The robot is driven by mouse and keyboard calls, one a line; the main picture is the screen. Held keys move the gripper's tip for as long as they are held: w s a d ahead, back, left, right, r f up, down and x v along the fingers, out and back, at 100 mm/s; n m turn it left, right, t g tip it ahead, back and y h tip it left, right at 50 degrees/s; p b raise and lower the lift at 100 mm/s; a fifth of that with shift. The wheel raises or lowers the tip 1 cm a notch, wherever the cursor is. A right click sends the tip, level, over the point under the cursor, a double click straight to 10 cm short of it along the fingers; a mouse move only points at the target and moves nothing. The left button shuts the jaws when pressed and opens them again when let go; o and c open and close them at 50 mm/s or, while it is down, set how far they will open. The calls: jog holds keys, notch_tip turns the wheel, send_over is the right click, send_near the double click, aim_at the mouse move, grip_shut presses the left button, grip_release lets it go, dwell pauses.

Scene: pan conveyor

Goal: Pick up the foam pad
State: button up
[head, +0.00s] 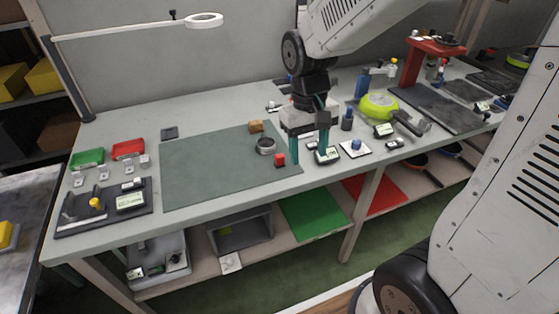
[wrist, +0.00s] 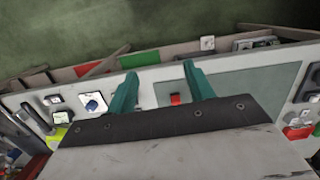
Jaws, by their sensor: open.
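No thing is clearly recognisable as the foam pad. A small tan block (head: 256,126) lies at the back of the green-grey mat, and I cannot tell whether it is foam. A flat dark square (head: 170,132) lies left of the mat. A small red block (head: 280,160) is on the mat, just left of the fingers. In the wrist view the red block (wrist: 175,99) shows between the spread fingers (wrist: 160,85).
The mat (head: 200,175) has clear room at its left. A grey ring (head: 265,145) stands near the red block. Meters and a blue-knobbed plate (head: 356,147) crowd the right. Green (head: 88,157) and red (head: 128,149) trays are at the left. A lamp arm (head: 120,30) overhangs the back.

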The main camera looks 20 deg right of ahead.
jog(key=t, duration=0.1)
send_over(280, 155)
jog(key=s, duration=0.5)
notch_tip(280, 155, down, 7)
jog(key=shift+t, duration=0.8)
jog(key=w, duration=0.4)
jog(key=shift+a+r, duration=0.3)
jog(key=shift+a, duration=0.1)
jog(key=shift+w+f, duration=0.15)
jog(key=shift+f, duration=0.05)
jog(key=f, duration=0.7)
jog(key=shift+w+d+f, duration=0.15)
jog(key=shift+w+d, duration=0.15)
grip_shut()
